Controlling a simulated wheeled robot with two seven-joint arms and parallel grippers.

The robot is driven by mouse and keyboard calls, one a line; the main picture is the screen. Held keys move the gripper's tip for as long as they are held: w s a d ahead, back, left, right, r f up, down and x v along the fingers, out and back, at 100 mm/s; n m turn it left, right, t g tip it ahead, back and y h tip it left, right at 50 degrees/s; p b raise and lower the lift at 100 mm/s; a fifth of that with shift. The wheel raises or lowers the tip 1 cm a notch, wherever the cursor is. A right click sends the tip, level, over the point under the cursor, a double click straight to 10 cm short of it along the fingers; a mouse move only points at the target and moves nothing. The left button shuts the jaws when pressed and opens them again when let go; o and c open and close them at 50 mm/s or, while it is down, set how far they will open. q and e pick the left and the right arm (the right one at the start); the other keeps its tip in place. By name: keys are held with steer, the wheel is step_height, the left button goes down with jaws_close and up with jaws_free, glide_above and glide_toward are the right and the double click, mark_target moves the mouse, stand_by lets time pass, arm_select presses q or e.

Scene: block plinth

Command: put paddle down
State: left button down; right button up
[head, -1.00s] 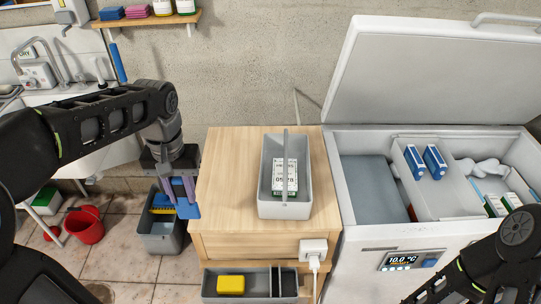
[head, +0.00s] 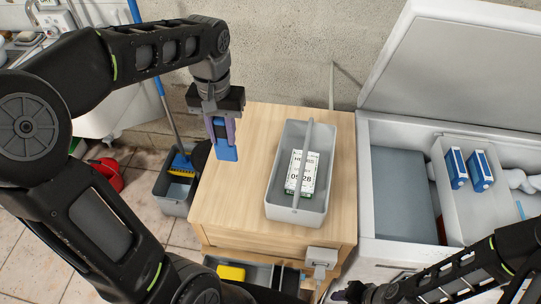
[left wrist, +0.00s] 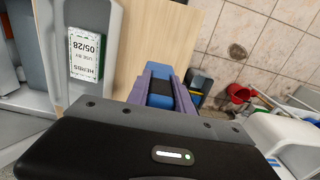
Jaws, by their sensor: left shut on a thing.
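My left gripper (head: 221,130) has purple fingers and is shut on a blue paddle (head: 227,153). It holds the paddle over the left part of the wooden top (head: 247,130), left of the grey tray; I cannot tell whether the paddle touches the wood. In the left wrist view the paddle (left wrist: 160,88) shows between the purple fingers, with a dark band across it. My right arm enters at the lower right of the head view. Its gripper (head: 347,292) is small and partly cut off at the bottom edge, so its jaws are unclear.
A grey handled tray (head: 312,215) with a labelled herbs pack (head: 301,172) stands on the wooden top. An open white freezer (head: 365,205) is to the right. A grey bucket (head: 173,205) and red bucket (head: 108,176) are left. Bare wood lies around the paddle.

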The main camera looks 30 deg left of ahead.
mark_target(227, 161)
arm_select(q)
step_height(227, 161, down, 6)
stand_by(0.4)
steer(key=shift+f+p, duration=0.45)
steer(key=shift+f, duration=1.4)
steer(key=shift+f, duration=0.25)
steer(key=c, duration=1.1)
jaws_free()
steer(key=shift+r, duration=0.1)
step_height(227, 161, up, 12)
steer(key=shift+r+b, duration=0.2)
steer(key=shift+b, duration=0.45)
